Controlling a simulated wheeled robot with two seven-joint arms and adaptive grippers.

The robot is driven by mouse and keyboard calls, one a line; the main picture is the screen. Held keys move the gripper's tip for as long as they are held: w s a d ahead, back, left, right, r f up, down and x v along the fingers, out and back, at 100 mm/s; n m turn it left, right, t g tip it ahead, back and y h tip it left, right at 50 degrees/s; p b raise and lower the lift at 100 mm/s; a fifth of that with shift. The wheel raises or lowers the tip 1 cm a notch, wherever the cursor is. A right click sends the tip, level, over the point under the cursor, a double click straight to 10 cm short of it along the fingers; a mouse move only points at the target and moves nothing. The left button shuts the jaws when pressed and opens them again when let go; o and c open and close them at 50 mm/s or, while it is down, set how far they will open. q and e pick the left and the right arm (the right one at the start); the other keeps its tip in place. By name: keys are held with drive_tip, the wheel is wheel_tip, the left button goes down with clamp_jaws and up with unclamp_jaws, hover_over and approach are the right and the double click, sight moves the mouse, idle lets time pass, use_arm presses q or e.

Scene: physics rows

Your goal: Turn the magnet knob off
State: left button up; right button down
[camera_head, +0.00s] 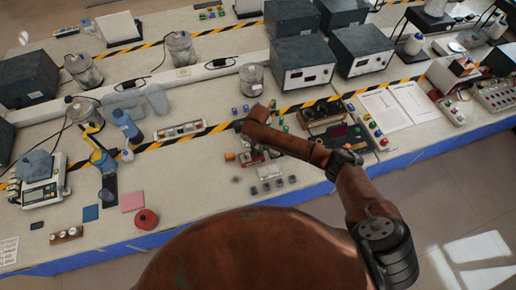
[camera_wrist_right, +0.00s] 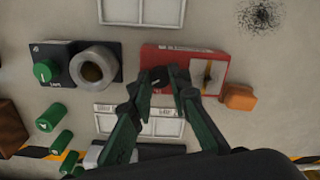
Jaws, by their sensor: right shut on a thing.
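The magnet unit, a red box (camera_wrist_right: 175,60), lies on the bench in the right wrist view, with a white face on its right part. A small dark knob (camera_wrist_right: 158,75) shows on its left part. My right gripper (camera_wrist_right: 162,77) has its green fingertips over the box, shut on the dark knob, one finger on each side. The knob's exact position is partly hidden by the fingers. In the head view the red box (camera_head: 251,158) shows below the end of my right arm, and the fingers are hard to make out. My left gripper is not in view.
In the wrist view, a dark box with a green button (camera_wrist_right: 42,71) and a grey ring (camera_wrist_right: 97,70) lies left of the red box. An orange block (camera_wrist_right: 239,97) lies to its right. White framed panels (camera_wrist_right: 140,127) lie below. Grey power supplies (camera_head: 303,62) stand behind.

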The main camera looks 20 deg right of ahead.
drive_tip(key=n+p, duration=0.2)
drive_tip(key=shift+r+n, duration=0.15)
drive_tip(key=shift+n, duration=0.25)
drive_tip(key=n+p, duration=0.1)
drive_tip(key=n, duration=0.2)
drive_tip(key=shift+n, duration=0.4)
drive_tip(key=n+p, duration=0.1)
drive_tip(key=n, duration=0.4)
drive_tip(key=shift+p, duration=0.3)
drive_tip(key=shift+n, duration=0.3)
drive_tip(key=c, duration=2.1)
unclamp_jaws()
wheel_tip(320, 180, up, 12)
